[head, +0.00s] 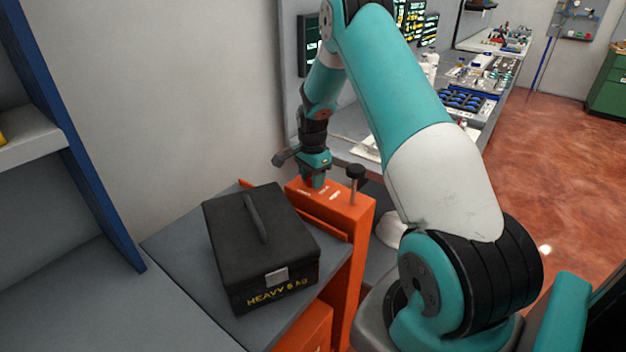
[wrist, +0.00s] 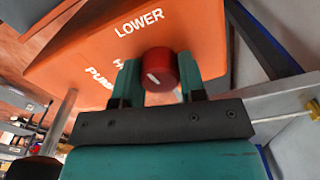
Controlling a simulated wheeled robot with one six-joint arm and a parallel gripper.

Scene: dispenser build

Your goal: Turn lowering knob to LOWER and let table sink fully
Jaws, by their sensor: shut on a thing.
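The red lowering knob (wrist: 160,70) sits on the orange lift housing (wrist: 90,55) in the wrist view, with a white pointer line on its top. The label LOWER (wrist: 139,23) is printed beyond it, and a partly hidden label and one starting PUM lie nearer. My gripper (wrist: 155,85) is shut on the knob, one finger on each side. In the head view my gripper (head: 316,180) points down at the top of the orange housing (head: 345,208), and the knob is mostly hidden there.
A black-topped lever (head: 355,176) stands on the housing just right of my gripper. A blue-edged shelf (head: 85,150) is at the left. A workbench with parts (head: 470,95) runs behind. Open red floor (head: 560,150) lies to the right.

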